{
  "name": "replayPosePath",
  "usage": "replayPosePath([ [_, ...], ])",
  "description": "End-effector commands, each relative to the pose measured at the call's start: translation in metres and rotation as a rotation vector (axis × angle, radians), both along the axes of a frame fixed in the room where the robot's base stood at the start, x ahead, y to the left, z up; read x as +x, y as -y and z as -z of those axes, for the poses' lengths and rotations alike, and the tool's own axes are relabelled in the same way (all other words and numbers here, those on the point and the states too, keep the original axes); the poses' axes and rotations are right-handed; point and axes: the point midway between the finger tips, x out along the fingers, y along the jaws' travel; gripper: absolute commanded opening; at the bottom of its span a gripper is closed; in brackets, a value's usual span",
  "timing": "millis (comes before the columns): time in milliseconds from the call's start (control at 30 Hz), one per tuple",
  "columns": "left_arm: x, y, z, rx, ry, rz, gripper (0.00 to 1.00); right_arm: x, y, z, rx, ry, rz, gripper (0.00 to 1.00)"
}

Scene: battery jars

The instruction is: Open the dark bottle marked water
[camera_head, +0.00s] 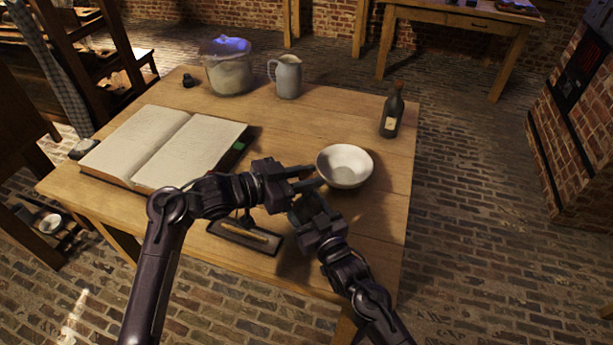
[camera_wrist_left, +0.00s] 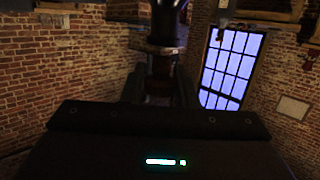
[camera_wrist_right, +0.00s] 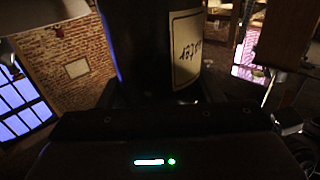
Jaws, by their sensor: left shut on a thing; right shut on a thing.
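My right gripper (camera_head: 306,207) is shut on a dark bottle, whose body (camera_wrist_right: 148,45) fills the middle of the right wrist view. Its pale label (camera_wrist_right: 186,50) has handwriting that reads "water", upside down in that view. My left gripper (camera_head: 306,182) is shut on the narrow end of a dark bottle (camera_wrist_left: 162,65), with a brownish ring at the neck, just beyond the right gripper. Whether its stopper is seated or loose I cannot tell. In the head view the held bottle is mostly hidden by the grippers.
On the wooden table (camera_head: 330,118), a white bowl (camera_head: 344,166) sits close to my grippers. Another dark labelled bottle (camera_head: 392,112) stands at the right.

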Motion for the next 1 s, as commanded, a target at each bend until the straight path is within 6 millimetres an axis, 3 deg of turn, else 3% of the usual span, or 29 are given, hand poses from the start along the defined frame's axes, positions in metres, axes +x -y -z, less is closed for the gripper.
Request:
replayPosePath([
  [300,0.0,0.0,-0.036,0.001,0.004,0.001,0.0,0.0,0.0,-0.001,0.0,0.001,0.0,0.18],
  [567,0.0,0.0,-0.039,0.0,0.001,0.0,0.0,0.0,0.0,-0.001,0.0,0.001,0.0,0.18],
  [600,0.0,0.0,-0.039,0.0,0.001,0.0,0.0,0.0,0.0,-0.001,0.0,0.001,0.0,0.62],
  [767,0.0,0.0,-0.039,0.0,0.001,0.0,0.0,0.0,0.0,0.0,0.0,0.001,0.0,0.83],
  [1000,0.0,0.0,-0.039,0.0,0.001,0.0,0.0,0.0,0.0,0.0,0.0,0.0,0.0,0.85],
])
